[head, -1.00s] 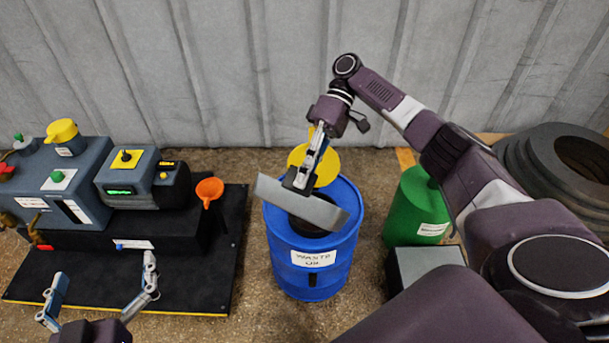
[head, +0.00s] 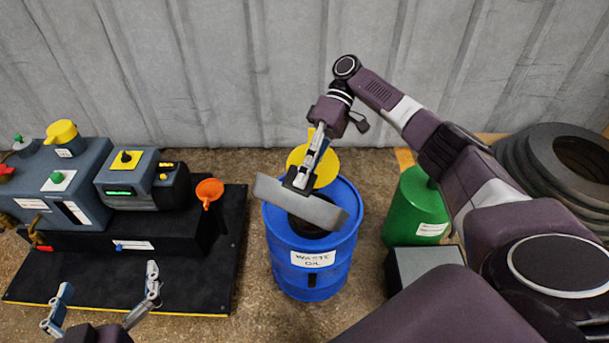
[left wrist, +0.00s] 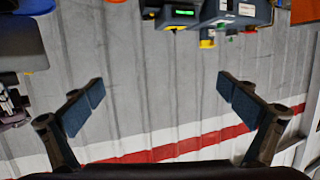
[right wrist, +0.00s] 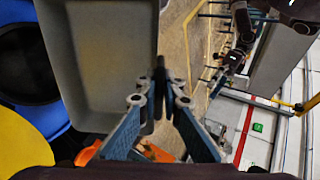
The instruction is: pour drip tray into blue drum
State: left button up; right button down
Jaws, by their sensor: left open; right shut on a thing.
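The grey drip tray (head: 268,190) is over the open top of the blue drum (head: 312,278), which is labelled "WASTE OIL". The tray is tilted, with its right end lower in the head view. My right gripper (head: 302,178) is shut on the tray's edge. The right wrist view shows the tray's inside (right wrist: 105,55) with a yellowish-brown floor; I cannot tell whether liquid is in it. The drum (right wrist: 28,65) shows beside it. My left gripper (head: 107,280) is open and empty at the lower left, also in the left wrist view (left wrist: 160,93).
A yellow disc (head: 322,168) stands at the drum's back rim. A green container (head: 415,208) and a grey box (head: 428,262) are to the right. The pump machine (head: 150,185) and an orange funnel (head: 209,190) are on a black base at left. Bare floor lies between base and drum.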

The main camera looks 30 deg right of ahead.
pick_arm(q)
jog(key=shift+s+a+f+g, duration=0.15)
jog(key=shift+s+f+g, duration=0.15)
jog(key=shift+f, duration=0.35)
jog(key=shift+f, duration=0.2)
jog(key=shift+s+a, duration=0.1)
dwell(0.6)
